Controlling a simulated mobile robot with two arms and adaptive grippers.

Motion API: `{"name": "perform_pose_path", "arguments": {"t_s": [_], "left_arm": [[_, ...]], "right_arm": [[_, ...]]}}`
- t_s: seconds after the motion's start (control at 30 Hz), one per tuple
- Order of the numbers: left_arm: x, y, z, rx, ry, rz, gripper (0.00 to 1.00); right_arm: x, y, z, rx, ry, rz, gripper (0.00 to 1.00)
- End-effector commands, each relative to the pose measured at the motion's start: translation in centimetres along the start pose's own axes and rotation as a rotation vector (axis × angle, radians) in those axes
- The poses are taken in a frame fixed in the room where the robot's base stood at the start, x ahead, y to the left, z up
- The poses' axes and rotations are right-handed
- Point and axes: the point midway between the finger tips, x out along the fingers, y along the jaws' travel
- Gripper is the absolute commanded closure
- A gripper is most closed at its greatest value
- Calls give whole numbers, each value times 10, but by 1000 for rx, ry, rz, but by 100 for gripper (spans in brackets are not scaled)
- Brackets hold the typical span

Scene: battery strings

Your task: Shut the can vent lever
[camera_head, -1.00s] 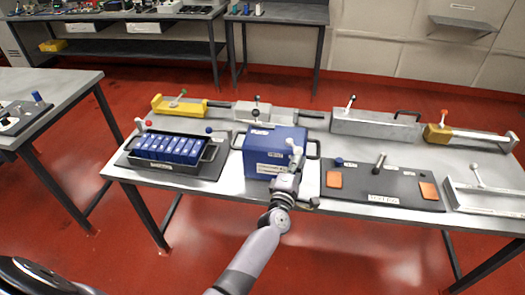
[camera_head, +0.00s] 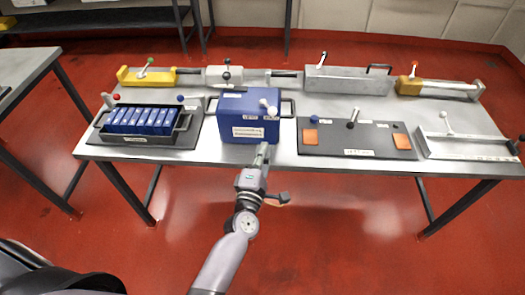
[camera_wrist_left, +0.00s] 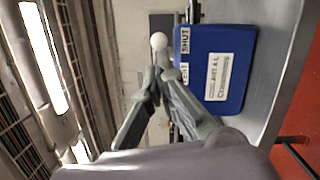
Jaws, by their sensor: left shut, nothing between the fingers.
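The blue can (camera_head: 236,110) stands near the front edge of the table, with white labels on its front. A lever with a pale ball knob (camera_head: 264,103) sits at its upper right front. A white ball (camera_wrist_left: 158,41) shows just beyond the fingertips in the left wrist view, near a label reading SHUT (camera_wrist_left: 185,40). I cannot tell the lever's exact angle. My left gripper (camera_head: 264,148) is shut and empty in front of the can's lower right, apart from the knob. Its closed fingers (camera_wrist_left: 154,76) also show in the wrist view. My right gripper is out of view.
A black tray of blue cells (camera_head: 140,138) stands left of the can. A dark board with orange pads (camera_head: 365,139) lies to the right. A grey box (camera_head: 345,80) and yellow-ended fixtures line the back. The floor before the table is clear.

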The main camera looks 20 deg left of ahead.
Motion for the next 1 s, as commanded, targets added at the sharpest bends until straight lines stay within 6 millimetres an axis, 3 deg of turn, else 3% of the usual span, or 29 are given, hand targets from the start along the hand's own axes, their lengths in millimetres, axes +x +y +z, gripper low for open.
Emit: {"name": "perform_pose_path", "arguments": {"t_s": [0.17, 0.4, 0.6, 0.8, 1.0], "left_arm": [[-1, -11, -19, -1, -17, 5, 100], [17, -25, -84, -10, -134, 26, 100], [17, -12, -113, 4, -255, 38, 100], [13, 1, -119, 19, -320, 39, 100], [26, 8, -114, 18, -327, 39, 100]], "right_arm": [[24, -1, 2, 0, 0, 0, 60], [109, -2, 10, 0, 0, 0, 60], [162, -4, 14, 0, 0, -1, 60], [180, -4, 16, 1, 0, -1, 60], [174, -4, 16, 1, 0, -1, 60]]}}
